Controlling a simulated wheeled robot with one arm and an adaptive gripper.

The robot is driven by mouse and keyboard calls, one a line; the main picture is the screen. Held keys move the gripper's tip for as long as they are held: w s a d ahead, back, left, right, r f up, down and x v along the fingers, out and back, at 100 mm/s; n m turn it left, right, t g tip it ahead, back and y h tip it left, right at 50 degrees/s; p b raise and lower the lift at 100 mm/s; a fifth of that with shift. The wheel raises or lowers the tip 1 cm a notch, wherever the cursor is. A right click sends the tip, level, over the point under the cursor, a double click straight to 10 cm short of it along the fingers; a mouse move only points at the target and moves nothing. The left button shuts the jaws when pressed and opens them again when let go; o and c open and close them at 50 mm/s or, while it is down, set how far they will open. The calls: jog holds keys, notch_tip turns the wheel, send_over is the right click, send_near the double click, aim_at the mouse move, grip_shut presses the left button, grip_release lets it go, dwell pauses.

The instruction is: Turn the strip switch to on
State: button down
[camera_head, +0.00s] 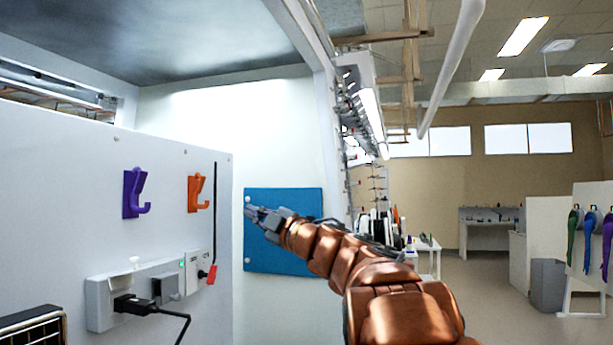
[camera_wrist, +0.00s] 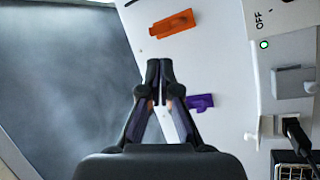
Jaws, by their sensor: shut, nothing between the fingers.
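The white power strip (camera_head: 105,300) is mounted low on the pale panel at the left. Its switch end (camera_head: 198,262) is at the right, beside a small green light (camera_head: 182,264). In the wrist view the strip (camera_wrist: 290,48) shows at the right edge, with an "OFF" label and the lit green light (camera_wrist: 264,44); the switch lever's position cannot be told. My gripper (camera_head: 250,210) is above and to the right of the switch end in the head view, apart from the strip. Its fingers (camera_wrist: 159,68) are shut and empty.
A purple hook (camera_head: 133,192) and an orange hook (camera_head: 196,194) stick out from the panel above the strip. A black plug (camera_head: 132,304) with a cord sits in the strip. A red tag (camera_head: 212,274) hangs by the switch end. A blue board (camera_head: 285,255) is behind my gripper.

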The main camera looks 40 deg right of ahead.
jog(key=s+d+r+m+t+h, duration=0.2)
jog(key=s+d+r+m+h, duration=0.1)
jog(key=d+r+m+h, duration=0.5)
jog(key=shift+d+r+m+t+h, duration=0.4)
jog(key=shift+d+m+h, duration=0.6)
jog(key=shift+d+m, duration=1.1)
jog(key=shift+a, duration=0.25)
jog(key=shift+w, duration=0.1)
